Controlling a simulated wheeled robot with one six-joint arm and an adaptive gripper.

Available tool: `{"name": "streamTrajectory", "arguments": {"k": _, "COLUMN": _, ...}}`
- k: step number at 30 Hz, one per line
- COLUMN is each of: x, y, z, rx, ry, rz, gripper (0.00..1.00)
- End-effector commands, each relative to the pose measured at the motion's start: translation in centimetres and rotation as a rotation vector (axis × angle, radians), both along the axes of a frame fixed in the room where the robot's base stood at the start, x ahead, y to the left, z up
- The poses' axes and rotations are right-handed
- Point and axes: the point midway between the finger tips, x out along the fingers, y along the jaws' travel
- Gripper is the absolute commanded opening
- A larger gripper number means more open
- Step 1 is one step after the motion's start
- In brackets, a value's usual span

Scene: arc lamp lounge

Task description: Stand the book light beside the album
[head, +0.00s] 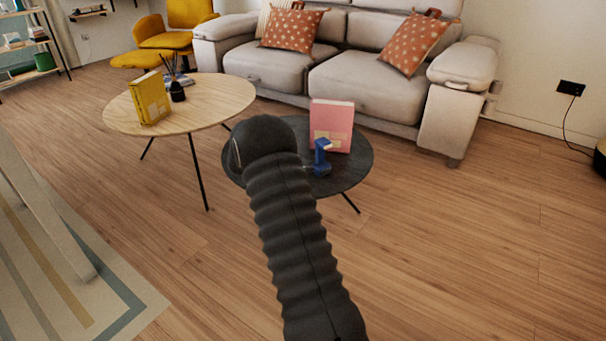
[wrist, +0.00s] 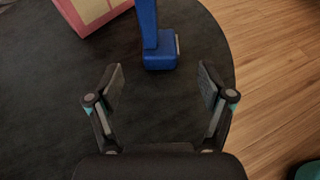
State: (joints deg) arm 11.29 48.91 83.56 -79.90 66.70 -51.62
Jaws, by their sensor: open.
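The blue book light (head: 321,157) stands upright on the low dark round table (head: 350,176), in front of the pink album (head: 333,117). In the wrist view the book light (wrist: 159,50) shows its base and stem, with its top cut off. The pink album (wrist: 92,12) shows only a lower corner there, to the left of the light. My gripper (wrist: 161,85) is open and empty above the dark table, with the light's base just beyond and between the fingertips, apart from them. In the head view my arm hides the gripper.
A light wooden round table (head: 215,98) stands to the left, with a yellow book (head: 150,98) and a dark reed diffuser (head: 177,92). A grey sofa (head: 365,89) stands behind both tables.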

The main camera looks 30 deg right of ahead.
Motion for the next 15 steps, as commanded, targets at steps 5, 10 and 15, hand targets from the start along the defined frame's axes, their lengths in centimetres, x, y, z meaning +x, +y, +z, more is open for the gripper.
{"name": "streamTrajectory", "arguments": {"k": 5, "x": -1.4, "y": 1.7, "z": 3.1, "rx": 0.053, "ry": -0.088, "rz": -0.043, "gripper": 0.8}}
{"name": "streamTrajectory", "arguments": {"k": 10, "x": -4.9, "y": 4.9, "z": 7.7, "rx": 0.166, "ry": -0.259, "rz": -0.136, "gripper": 0.8}}
{"name": "streamTrajectory", "arguments": {"k": 15, "x": -9.1, "y": 8.5, "z": 11.6, "rx": 0.29, "ry": -0.433, "rz": -0.242, "gripper": 0.8}}
